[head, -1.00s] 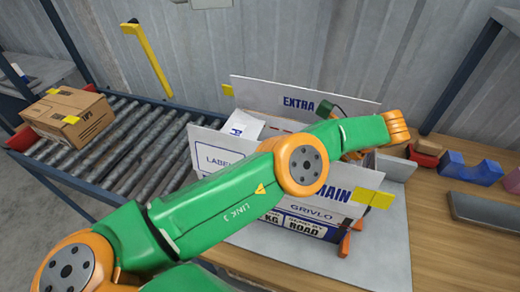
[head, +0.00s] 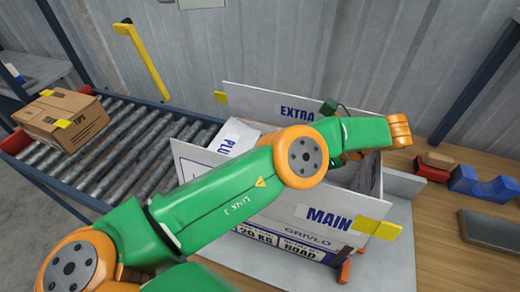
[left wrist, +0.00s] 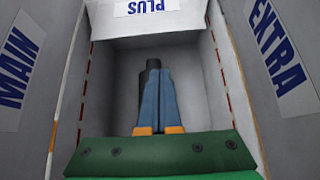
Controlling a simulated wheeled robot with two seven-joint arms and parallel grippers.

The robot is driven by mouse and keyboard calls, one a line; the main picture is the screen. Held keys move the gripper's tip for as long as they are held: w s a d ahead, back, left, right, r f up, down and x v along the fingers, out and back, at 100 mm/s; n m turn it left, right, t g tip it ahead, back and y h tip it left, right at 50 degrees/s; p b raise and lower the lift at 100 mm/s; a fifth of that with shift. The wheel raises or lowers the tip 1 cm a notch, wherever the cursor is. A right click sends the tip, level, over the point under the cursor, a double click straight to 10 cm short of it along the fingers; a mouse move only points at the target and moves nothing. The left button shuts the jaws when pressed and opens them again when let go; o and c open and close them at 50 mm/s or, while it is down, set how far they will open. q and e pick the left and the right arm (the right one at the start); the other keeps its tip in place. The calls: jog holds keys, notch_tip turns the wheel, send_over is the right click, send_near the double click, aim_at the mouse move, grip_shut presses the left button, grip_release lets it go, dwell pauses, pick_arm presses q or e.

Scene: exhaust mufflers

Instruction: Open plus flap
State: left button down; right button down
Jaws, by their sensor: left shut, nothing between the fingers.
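The open white box (head: 265,215) stands on the work surface. Its PLUS flap (head: 228,152) is at the left end, its label partly visible and the flap partly behind my arm. The PLUS flap (left wrist: 112,22) also shows across the top of the left wrist view. The EXTRA flap (head: 262,103) stands up at the back and the MAIN flap (head: 310,237) leans outward at the front. My left gripper (left wrist: 160,72) is shut and empty, over the box opening below the PLUS label in its wrist view. My arm hides its fingertips in the head view. My right gripper is out of view.
A dark cylinder (left wrist: 151,72) shows behind the fingers. A roller conveyor (head: 130,150) with a brown carton (head: 62,120) lies left of the box. A blue cradle (head: 484,186), a red block (head: 432,172) and a dark tray (head: 492,230) are on the right.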

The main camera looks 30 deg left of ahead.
aim_at(228, 151)
pick_arm(q)
jog(key=p+x, duration=0.3)
jog(key=x, duration=0.4)
jog(key=shift+s+a, duration=0.25)
jog(key=shift+a, duration=0.2)
jog(key=r+p, duration=0.2)
jog(key=p, duration=0.1)
jog(key=shift+a+r, duration=0.2)
jog(key=shift+a, duration=0.1)
jog(key=shift+s+r, duration=0.1)
jog(key=shift+r, duration=0.2)
jog(key=shift+f, duration=0.1)
